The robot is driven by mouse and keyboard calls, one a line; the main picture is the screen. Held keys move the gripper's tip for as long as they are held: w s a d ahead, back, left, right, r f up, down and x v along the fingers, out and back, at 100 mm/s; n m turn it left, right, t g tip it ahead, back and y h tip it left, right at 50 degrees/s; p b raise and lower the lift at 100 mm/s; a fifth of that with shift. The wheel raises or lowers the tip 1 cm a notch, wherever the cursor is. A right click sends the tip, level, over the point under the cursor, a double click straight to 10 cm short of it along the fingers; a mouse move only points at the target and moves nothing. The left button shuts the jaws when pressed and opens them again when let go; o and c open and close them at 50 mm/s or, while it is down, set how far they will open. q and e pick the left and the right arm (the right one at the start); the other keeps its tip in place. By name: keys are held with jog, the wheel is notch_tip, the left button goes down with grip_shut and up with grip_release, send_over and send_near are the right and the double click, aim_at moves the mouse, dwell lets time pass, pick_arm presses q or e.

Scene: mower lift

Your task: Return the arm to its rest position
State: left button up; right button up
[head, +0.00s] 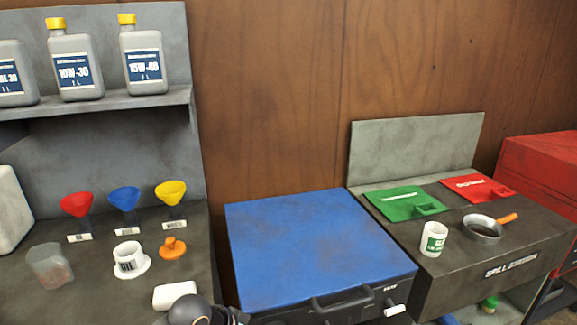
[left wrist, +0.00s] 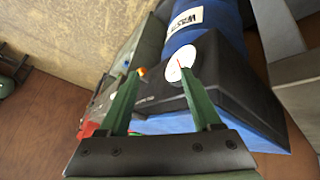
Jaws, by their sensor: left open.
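My left gripper (left wrist: 160,76) shows in the left wrist view with its two green fingers spread apart. No object is clamped between them. In the head view a dark rounded part of my arm shows at the bottom edge, left of the blue-topped cabinet (head: 310,245); no fingers show there. My right gripper is in neither view.
A blue drum (left wrist: 205,14) with a white label shows in the left wrist view. In the head view, the left bench holds coloured funnels (head: 124,198), a white cup (head: 129,258) and an orange cap (head: 173,248). The spill station (head: 470,262) stands right; the blue top is clear.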

pick_arm(q)
jog(key=s+a+f+n+t+p, duration=0.1)
jog(key=s+a+f+n+t, duration=0.15)
jog(key=s+f, duration=0.65)
jog(key=s+a+f+n+t+y, duration=0.1)
jog(key=s+a+f+t+y, duration=0.2)
jog(key=s+a, duration=0.5)
jog(key=s+f+p, duration=0.1)
jog(key=s, duration=0.3)
jog(key=shift+s, duration=0.1)
